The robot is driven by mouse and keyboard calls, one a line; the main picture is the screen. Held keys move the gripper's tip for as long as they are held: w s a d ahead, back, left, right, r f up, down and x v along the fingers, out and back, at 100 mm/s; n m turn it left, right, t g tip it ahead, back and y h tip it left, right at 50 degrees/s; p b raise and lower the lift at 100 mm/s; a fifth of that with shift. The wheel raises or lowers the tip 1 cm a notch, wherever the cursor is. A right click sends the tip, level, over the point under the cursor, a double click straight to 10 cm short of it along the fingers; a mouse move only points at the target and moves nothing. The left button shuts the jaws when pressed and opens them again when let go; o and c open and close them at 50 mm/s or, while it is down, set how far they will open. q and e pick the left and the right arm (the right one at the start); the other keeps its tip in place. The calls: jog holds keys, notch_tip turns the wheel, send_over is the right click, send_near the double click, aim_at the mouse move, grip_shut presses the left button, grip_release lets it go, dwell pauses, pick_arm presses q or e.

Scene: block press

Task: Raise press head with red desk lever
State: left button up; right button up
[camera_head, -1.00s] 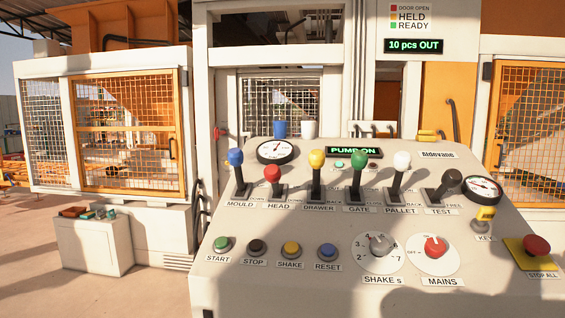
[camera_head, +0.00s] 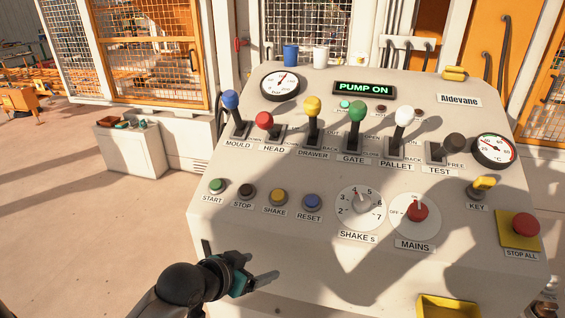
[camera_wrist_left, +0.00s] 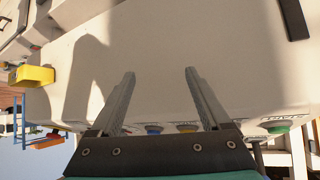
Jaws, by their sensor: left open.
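The red-knobbed lever (camera_head: 264,121) labelled HEAD stands on the sloping desk (camera_head: 240,245) in the head view, between the blue MOULD lever (camera_head: 231,100) and the yellow DRAWER lever (camera_head: 312,106). Its knob sits lower than its neighbours' knobs. My left gripper (camera_head: 277,269) is open and empty at the desk's front left, nearer to me than the lever and apart from it. In the left wrist view, its two fingers (camera_wrist_left: 160,72) are spread over bare desk surface, with the desk's buttons partly hidden behind them. The lever cannot be made out there. The press head is not identifiable.
Green, black and white levers stand to the right. START (camera_head: 217,186), STOP, SHAKE and RESET buttons lie between my left gripper and the levers. Two dials, a key and the red STOP ALL button (camera_head: 525,225) are farther right.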

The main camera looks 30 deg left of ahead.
pick_arm(q)
notch_tip(320, 180, up, 4)
jog(key=n+t, duration=0.1)
jog(key=t, duration=0.7)
send_near(271, 117)
jog(key=w, duration=0.3)
jog(key=w+p, duration=0.1)
jog(key=w, duration=0.3)
jog(key=w+a+f+p, duration=0.1)
jog(key=w, duration=0.2)
jog(key=shift+w+a, duration=0.1)
jog(key=shift+w, duration=0.25)
jog(key=shift+w+f, duration=0.1)
jog(key=shift+w, duration=0.9)
pick_arm(e)
jog(key=shift+w+d+r, duration=0.1)
jog(key=shift+r, duration=0.55)
jog(key=shift+w+d+r, duration=0.1)
jog(key=shift+r, duration=0.5)
pick_arm(q)
jog(key=shift+c, duration=0.3)
grip_shut()
